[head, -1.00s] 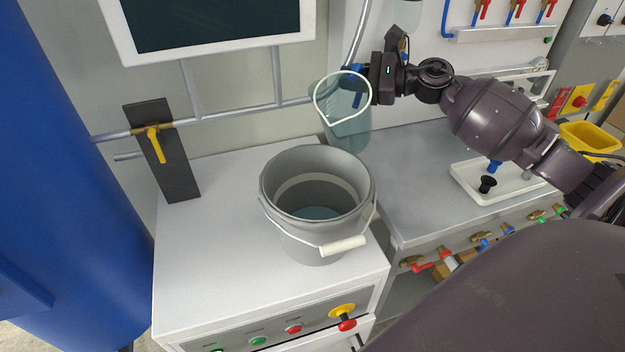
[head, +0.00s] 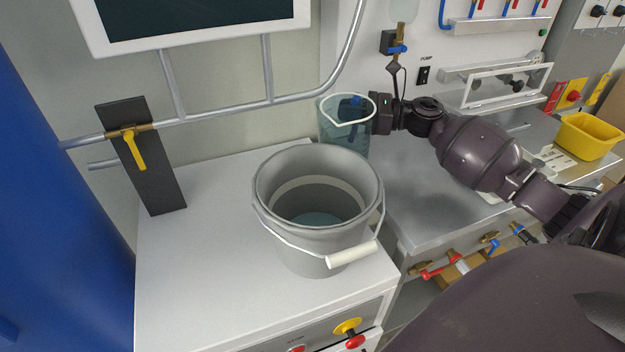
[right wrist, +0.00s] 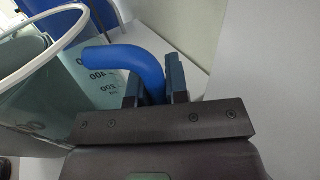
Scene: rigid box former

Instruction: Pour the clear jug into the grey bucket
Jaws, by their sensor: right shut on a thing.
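The clear jug (head: 338,128), a bluish see-through vessel with a white rim, is behind and to the right of the bucket in the head view, roughly upright. My right gripper (head: 364,106) is shut on its blue handle (right wrist: 142,62); the jug's rim and printed scale also show in the right wrist view. The grey bucket (head: 290,232) stands upright on the white cabinet top, with bluish liquid (head: 314,219) at its bottom and a white-gripped bail hanging at its front right. The bucket's rim hides the jug's lower part. My left gripper is not in view.
A dark panel with a yellow-handled valve (head: 133,145) stands left of the bucket. A screen (head: 190,20) hangs above on pipes. A grey bench (head: 415,190) lies to the right, with a yellow bin (head: 588,137) farther right. A blue drum (head: 60,230) is at left.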

